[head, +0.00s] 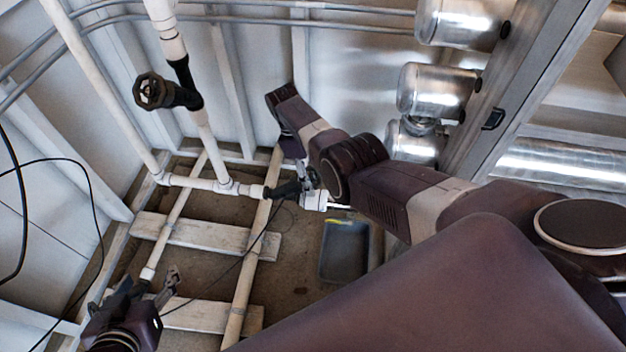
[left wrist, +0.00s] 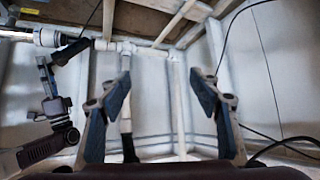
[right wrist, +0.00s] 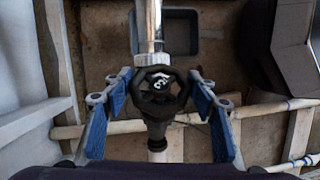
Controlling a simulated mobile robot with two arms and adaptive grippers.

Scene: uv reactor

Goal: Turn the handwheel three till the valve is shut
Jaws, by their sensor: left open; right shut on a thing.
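Handwheel three (right wrist: 160,92) is a black spoked wheel with a white mark on its hub. It sits in the middle of the right wrist view, on a black valve body in a white pipe. My right gripper (right wrist: 160,84) has its blue-padded fingers on either side of the wheel and is shut on it. In the head view my right gripper (head: 308,178) is at the low valve (head: 287,190), and my arm hides part of that spot. My left gripper (head: 158,281) is open and empty at the lower left; its spread fingers also show in the left wrist view (left wrist: 160,92).
Another black handwheel (head: 152,91) is on the upright white pipe at the upper left. A dark tray (head: 343,262) lies on the floor. Metal cylinders (head: 437,90) line the right wall. White pipes and wooden slats cross the floor; a thin black cable hangs at left.

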